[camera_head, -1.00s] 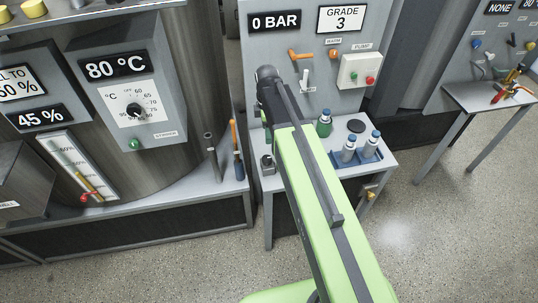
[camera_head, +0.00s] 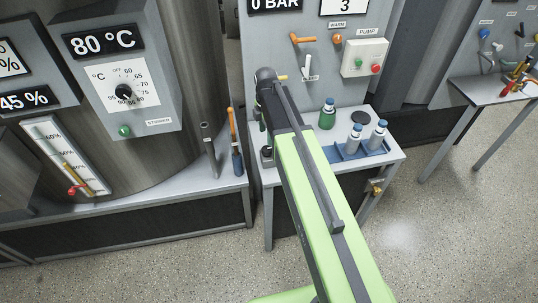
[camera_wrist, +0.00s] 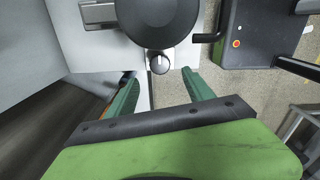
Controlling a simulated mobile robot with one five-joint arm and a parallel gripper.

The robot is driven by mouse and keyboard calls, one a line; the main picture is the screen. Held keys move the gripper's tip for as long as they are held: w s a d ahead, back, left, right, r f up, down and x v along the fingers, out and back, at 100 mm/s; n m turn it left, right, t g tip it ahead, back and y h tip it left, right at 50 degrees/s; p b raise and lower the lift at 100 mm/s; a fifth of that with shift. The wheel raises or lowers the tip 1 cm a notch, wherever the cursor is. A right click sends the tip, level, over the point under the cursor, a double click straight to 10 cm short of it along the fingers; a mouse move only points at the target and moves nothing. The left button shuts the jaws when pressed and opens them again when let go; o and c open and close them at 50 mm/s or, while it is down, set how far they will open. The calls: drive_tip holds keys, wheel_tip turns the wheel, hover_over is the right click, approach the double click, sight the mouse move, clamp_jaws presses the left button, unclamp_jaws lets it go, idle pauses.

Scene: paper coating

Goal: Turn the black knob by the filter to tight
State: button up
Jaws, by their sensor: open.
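I cannot tell whether this is the filter. My gripper (camera_wrist: 160,76) is open and empty. Its two green fingers stand apart, one to each side below the knob, with no contact visible. A small dark knob-like part (camera_head: 267,153) shows on the bench beside my arm.
The bench (camera_head: 394,157) holds a green bottle (camera_head: 327,114) and a blue rack (camera_head: 352,152) with white bottles. A brush with a blue end (camera_head: 236,157) and a grey rod (camera_head: 209,152) stand to the left. The panel behind carries an orange lever (camera_head: 303,38).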

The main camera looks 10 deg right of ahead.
sight(267, 148)
wheel_tip(267, 148, down, 8)
drive_tip(key=b, duration=0.6)
drive_tip(key=shift+r, duration=0.1)
